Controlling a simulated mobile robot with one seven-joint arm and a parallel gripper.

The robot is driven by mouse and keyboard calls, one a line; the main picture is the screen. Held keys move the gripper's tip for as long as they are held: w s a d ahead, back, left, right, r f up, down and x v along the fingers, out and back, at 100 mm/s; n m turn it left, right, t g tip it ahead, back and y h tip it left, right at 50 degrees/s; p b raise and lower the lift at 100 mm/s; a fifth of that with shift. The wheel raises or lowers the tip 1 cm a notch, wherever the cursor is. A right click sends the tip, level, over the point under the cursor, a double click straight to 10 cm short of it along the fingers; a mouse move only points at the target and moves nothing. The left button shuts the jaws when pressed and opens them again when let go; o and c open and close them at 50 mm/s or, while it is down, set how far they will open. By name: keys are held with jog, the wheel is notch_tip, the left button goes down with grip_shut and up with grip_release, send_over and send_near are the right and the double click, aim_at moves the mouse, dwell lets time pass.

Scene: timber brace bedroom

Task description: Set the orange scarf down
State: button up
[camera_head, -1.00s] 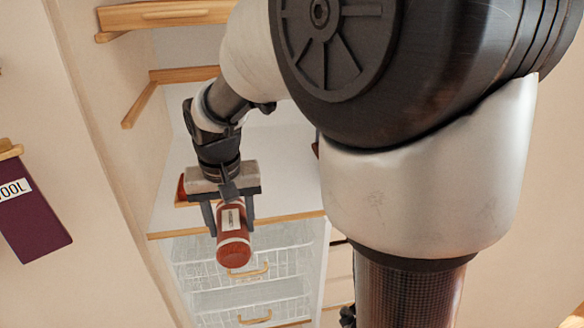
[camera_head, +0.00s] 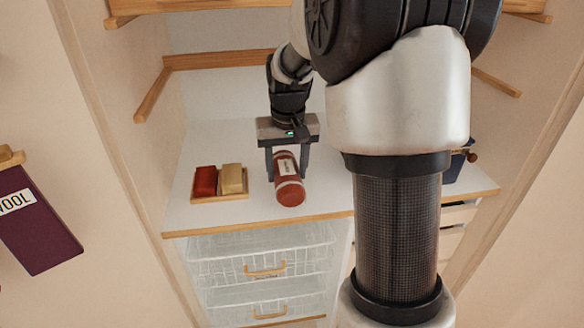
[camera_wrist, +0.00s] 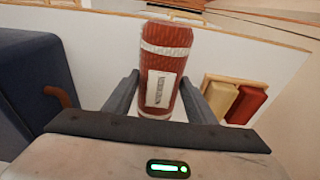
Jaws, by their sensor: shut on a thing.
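The orange scarf (camera_head: 290,192) looks like a rolled, rust-orange knit bundle with a pale band and a white label. It also shows upright in the wrist view (camera_wrist: 165,45), between the two dark fingers. My gripper (camera_head: 287,168) is shut on it, with one finger on each side. In the head view the scarf overlaps the white shelf top (camera_head: 330,203) near its wooden front edge. I cannot tell whether its underside touches the surface.
A small wooden tray (camera_head: 221,199) with a red block (camera_head: 205,181) and a cream block (camera_head: 232,178) sits left of the scarf. A navy box (camera_wrist: 35,75) stands on the other side. Wire baskets (camera_head: 262,255) are below the shelf. Wooden rails (camera_head: 225,60) are above.

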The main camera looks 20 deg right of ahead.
aim_at(295, 165)
jog(key=w+d, duration=0.1)
jog(key=d, duration=0.2)
jog(key=shift+w, duration=0.35)
jog(key=shift+w+d+f, duration=0.15)
jog(key=shift+f, duration=1.6)
jog(key=shift+f, duration=0.1)
jog(key=o, duration=1.1)
jog(key=shift+o, duration=0.2)
